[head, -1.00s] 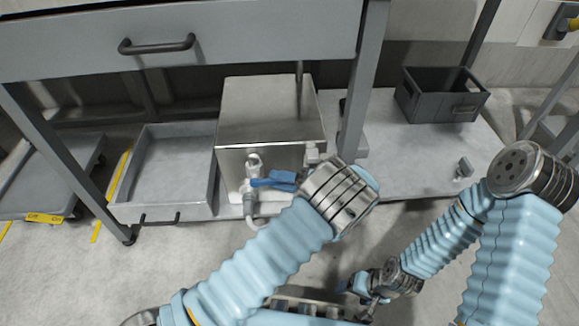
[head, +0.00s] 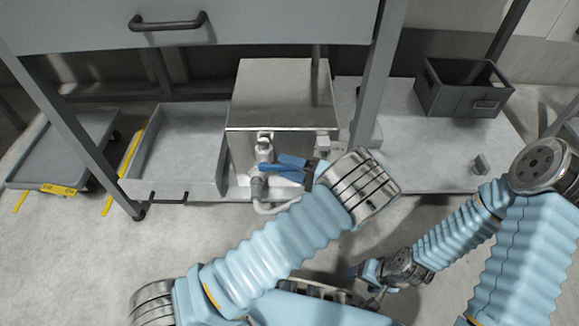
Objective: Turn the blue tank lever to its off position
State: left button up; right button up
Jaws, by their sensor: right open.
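The metal tank (head: 283,97) stands on the low shelf under the table, with a pale valve and pipe (head: 264,148) on its front. The blue lever (head: 270,169) is at this valve and is partly hidden by my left gripper. My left gripper (head: 283,167) reaches in from the right side of the valve, its blue fingers at the lever. Lever and fingers are alike in colour, so I cannot tell whether the fingers touch or grip it. My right gripper (head: 366,283) is open and empty, low over the floor, well away from the tank.
A grey open tray (head: 176,140) is left of the tank, and a flat trolley (head: 62,150) stands further left. A dark crate (head: 462,90) sits on the shelf (head: 425,155) at right. Table legs (head: 377,75) and a drawer (head: 190,30) bound the space.

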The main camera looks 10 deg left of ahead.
pick_arm(q)
jog(key=s+d, duration=0.2)
jog(key=d, duration=1.1)
jog(key=shift+d, duration=0.35)
jog(key=shift+s+f, duration=0.1)
